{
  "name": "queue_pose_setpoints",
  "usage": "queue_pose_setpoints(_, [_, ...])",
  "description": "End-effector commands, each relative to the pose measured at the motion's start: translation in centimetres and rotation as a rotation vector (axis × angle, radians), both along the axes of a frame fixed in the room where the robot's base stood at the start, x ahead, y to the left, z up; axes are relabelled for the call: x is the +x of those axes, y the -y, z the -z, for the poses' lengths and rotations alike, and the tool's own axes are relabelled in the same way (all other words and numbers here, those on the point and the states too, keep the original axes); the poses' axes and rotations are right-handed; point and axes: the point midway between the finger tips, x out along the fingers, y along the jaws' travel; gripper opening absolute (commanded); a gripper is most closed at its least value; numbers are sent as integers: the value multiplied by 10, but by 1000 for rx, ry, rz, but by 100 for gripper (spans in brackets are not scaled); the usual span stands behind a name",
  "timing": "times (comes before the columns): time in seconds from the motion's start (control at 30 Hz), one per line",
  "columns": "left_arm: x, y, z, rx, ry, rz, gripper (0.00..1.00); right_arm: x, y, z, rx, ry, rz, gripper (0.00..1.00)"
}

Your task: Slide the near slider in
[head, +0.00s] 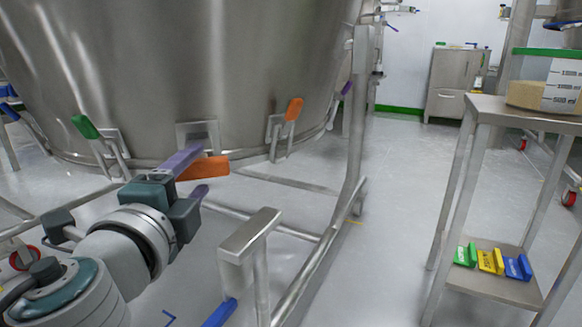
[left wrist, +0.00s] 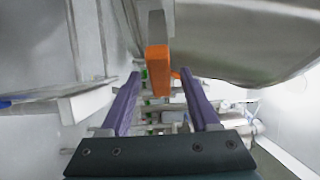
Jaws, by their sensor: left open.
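The nearest slider has an orange handle (head: 208,168) that sticks out from a metal bracket (head: 198,131) on the steel tank wall. My left gripper (head: 190,174) is open, with its purple fingers on either side of the handle in the picture. In the left wrist view the orange handle (left wrist: 158,72) shows between the fingertips of the left gripper (left wrist: 160,75), with a gap on both sides. I cannot tell how deep it sits between them. My right gripper is not in view.
The large steel tank (head: 190,60) fills the upper left. It carries other handles: green (head: 85,126), a second orange (head: 293,108) and purple (head: 346,88). A metal frame post (head: 250,236) stands right of my arm. A steel trolley (head: 483,103) stands at the right; floor between is clear.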

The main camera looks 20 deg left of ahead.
Motion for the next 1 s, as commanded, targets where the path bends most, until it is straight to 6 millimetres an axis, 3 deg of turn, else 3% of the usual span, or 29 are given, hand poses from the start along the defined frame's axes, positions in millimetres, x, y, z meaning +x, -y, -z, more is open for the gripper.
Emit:
queue_pose_setpoints(0.4, [10,-3,0,-1,-1,0,62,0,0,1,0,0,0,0])
queue_pose_setpoints(0.9, [10,-3,0,-1,-1,0,6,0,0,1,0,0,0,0])
queue_pose_setpoints(1.0, [10,-3,0,-1,-1,0,0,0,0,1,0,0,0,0])
